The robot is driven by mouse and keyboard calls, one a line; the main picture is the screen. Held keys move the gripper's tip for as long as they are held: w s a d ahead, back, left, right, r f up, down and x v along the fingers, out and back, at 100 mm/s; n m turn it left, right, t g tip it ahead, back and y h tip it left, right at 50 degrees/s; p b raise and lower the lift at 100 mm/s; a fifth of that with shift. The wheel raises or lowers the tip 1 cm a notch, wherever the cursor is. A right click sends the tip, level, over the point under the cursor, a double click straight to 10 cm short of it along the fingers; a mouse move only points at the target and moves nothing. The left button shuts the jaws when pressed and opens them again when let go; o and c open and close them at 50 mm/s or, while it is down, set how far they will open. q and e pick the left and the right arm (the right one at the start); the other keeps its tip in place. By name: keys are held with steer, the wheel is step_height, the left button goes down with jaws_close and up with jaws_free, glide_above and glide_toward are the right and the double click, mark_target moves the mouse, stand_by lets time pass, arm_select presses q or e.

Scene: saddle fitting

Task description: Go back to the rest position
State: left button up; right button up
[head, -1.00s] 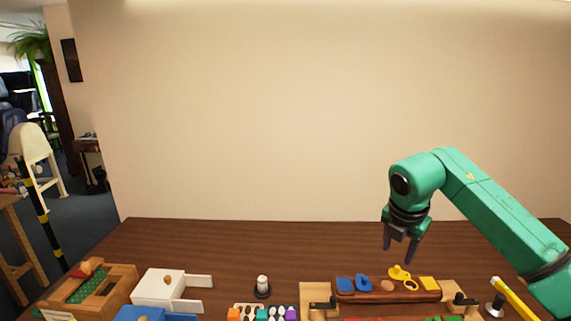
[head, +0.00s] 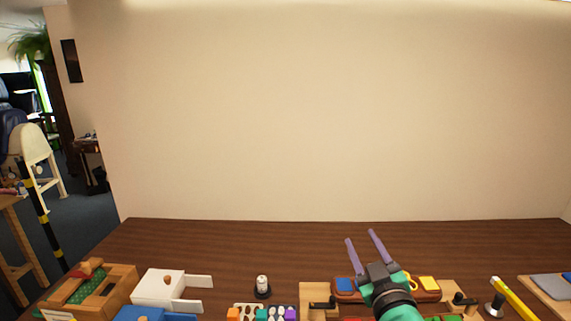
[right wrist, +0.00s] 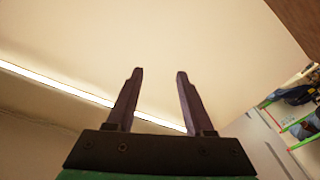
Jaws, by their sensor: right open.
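My right gripper (head: 363,244) is in front of the wooden fixture at the bottom of the head view. Its two purple-grey fingers point up and away, apart, with nothing between them. In the right wrist view the gripper (right wrist: 160,75) is also open and empty, against the ceiling and wall. The gripper and wrist hide part of the brown tray (head: 347,296) with blue and yellow pieces. My left gripper is not in the head view.
A wooden box (head: 120,277), a white box (head: 158,288) and a blue box (head: 140,314) stand at the left. A small white-topped peg (head: 262,283) is mid-table. A yellow bar (head: 512,297) and a grey-topped board (head: 555,285) are at the right. The back of the table is clear.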

steer(key=s+d+f+m+g+h, duration=0.1)
steer(key=s+d+f+m+g, duration=0.2)
steer(key=f, duration=0.6)
steer(key=s+d+f+m+g+h, duration=0.1)
steer(key=s+d+f+g+h, duration=0.15)
steer(key=s+f+g, duration=0.5)
steer(key=s+f+g+y, duration=0.2)
steer(key=s+f+g, duration=0.3)
steer(key=s+f, duration=0.75)
steer(key=s+f+g+b, duration=0.1)
steer(key=s+f+b, duration=0.15)
steer(key=f, duration=1.15)
steer(key=s+f+b, duration=0.1)
steer(key=f+b, duration=0.2)
steer(key=f, duration=1.1)
steer(key=s+d+f+b, duration=0.2)
steer(key=s+f, duration=0.6)
steer(key=f, duration=0.1)
steer(key=s+d+f+g+b, duration=0.1)
steer(key=s+f+b, duration=0.1)
steer(key=s+f, duration=0.6)
steer(key=shift+d+f+n, duration=0.3)
steer(key=shift+d+f, duration=0.05)
steer(key=shift+f, duration=0.2)
